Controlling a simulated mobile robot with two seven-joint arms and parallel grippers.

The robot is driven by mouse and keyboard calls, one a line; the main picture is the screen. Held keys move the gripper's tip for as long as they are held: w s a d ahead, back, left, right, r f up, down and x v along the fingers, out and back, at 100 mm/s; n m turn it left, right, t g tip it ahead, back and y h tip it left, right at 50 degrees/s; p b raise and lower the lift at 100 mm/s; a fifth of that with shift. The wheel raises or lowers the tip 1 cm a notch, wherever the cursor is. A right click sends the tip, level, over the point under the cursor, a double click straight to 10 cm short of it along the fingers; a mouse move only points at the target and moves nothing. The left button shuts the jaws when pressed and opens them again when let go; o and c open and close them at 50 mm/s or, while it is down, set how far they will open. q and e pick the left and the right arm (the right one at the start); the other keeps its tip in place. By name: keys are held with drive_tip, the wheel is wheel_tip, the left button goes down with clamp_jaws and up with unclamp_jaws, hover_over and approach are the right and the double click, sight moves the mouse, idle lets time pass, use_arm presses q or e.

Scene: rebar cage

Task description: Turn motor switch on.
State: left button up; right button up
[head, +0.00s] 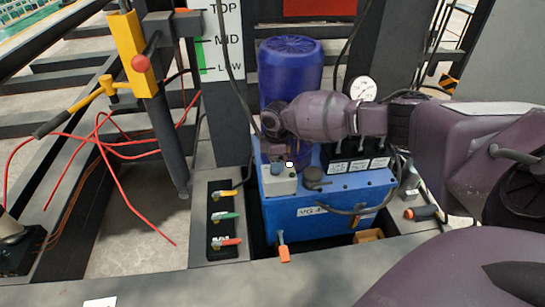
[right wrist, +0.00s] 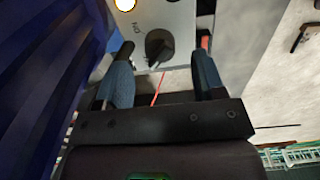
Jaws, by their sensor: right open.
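The motor switch (right wrist: 158,46), a black rotary knob, sits on a light grey panel in the right wrist view. My right gripper (right wrist: 162,52) is open, with one blue-padded finger on each side of the knob. I cannot tell whether the fingers touch it. In the head view my right arm comes in from the right, and its gripper (head: 274,155) is over the small grey control box (head: 284,185) on the blue power unit (head: 310,222). The knob is hidden there. My left gripper is not in view.
A bright white light (right wrist: 125,4) is beside the knob. The blue motor (head: 290,65) stands close behind my right gripper. A pressure gauge (head: 362,89) is to the right. Levers with yellow, green and red handles (head: 224,216) are to the left. Red hoses (head: 110,145) hang farther left.

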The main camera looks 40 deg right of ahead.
use_arm(q)
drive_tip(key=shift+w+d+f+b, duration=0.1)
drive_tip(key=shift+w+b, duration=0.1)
drive_tip(key=shift+b, duration=0.15)
use_arm(e)
drive_tip(key=shift+f, duration=1.7)
drive_tip(key=c, duration=0.9)
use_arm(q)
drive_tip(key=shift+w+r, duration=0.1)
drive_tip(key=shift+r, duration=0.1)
